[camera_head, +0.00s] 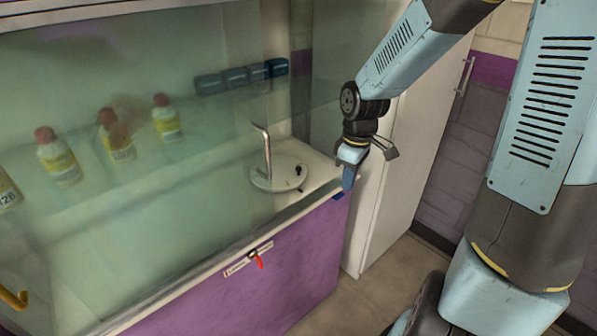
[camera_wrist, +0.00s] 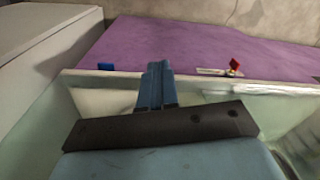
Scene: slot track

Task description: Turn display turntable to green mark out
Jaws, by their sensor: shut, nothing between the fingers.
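The display turntable (camera_head: 278,174) is a pale round disc at the right end of the case, seen in the head view. An upright bent metal rod (camera_head: 266,150) and a small dark piece (camera_head: 299,170) stand on it. I cannot make out a green mark. My gripper (camera_head: 349,178) is shut and empty, pointing down at the case's front right corner, right of the disc and apart from it. In the wrist view my shut fingers (camera_wrist: 157,84) show near the case's front edge; I cannot make out the turntable there.
A blue tab (camera_head: 339,196) and a red lever on a label plate (camera_head: 258,260) sit on the purple front panel (camera_head: 300,262). Several red-capped bottles (camera_head: 118,137) and dark blue boxes (camera_head: 235,76) stand behind glass. A white cabinet (camera_head: 415,130) stands to the right.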

